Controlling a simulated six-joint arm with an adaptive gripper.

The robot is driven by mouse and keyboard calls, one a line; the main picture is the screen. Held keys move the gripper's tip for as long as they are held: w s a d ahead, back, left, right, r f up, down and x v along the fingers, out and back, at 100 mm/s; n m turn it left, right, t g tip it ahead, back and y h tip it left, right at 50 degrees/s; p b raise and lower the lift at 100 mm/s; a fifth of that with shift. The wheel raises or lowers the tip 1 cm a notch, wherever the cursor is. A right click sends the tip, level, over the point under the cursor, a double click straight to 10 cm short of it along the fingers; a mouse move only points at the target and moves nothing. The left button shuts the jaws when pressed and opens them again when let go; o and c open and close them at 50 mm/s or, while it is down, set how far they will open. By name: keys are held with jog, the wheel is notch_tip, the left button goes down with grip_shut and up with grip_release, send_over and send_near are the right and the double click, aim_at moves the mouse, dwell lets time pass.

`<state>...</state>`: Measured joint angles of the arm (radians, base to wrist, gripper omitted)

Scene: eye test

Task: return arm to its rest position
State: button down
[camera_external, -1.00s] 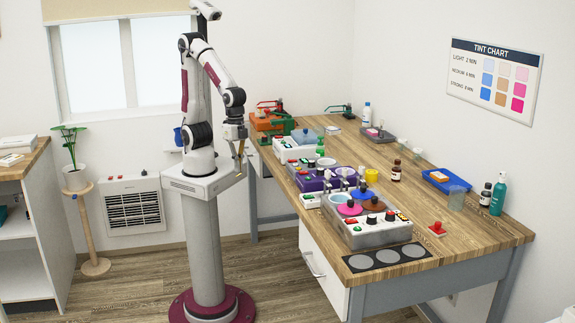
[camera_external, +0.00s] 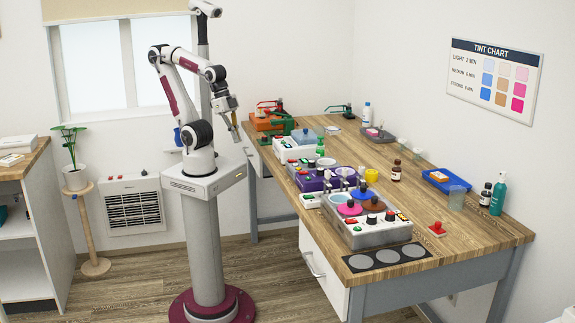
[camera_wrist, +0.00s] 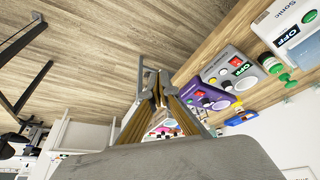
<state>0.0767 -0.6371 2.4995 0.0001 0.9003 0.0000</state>
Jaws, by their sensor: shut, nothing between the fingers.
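My gripper (camera_external: 235,125) hangs pointing down in the external view, left of the table's near-left edge and apart from everything on it. In the wrist view my gripper's fingertips (camera_wrist: 157,88) meet, with nothing between them. My arm is folded back above its pedestal, with the elbow raised in front of the window.
The wooden table (camera_external: 455,220) to the right holds a grey machine with coloured lids (camera_external: 368,232), a purple machine (camera_external: 313,180), a white machine (camera_external: 290,150) and several bottles. A potted plant (camera_external: 74,175) stands on the left. The floor around my pedestal is clear.

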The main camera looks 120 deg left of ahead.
jog(key=r, duration=0.1)
jog(key=a, duration=0.1)
jog(key=r+t, duration=0.1)
jog(key=shift+s+a+r+n, duration=0.25)
jog(key=shift+a+r+n, duration=0.05)
jog(key=shift+a+n, duration=0.1)
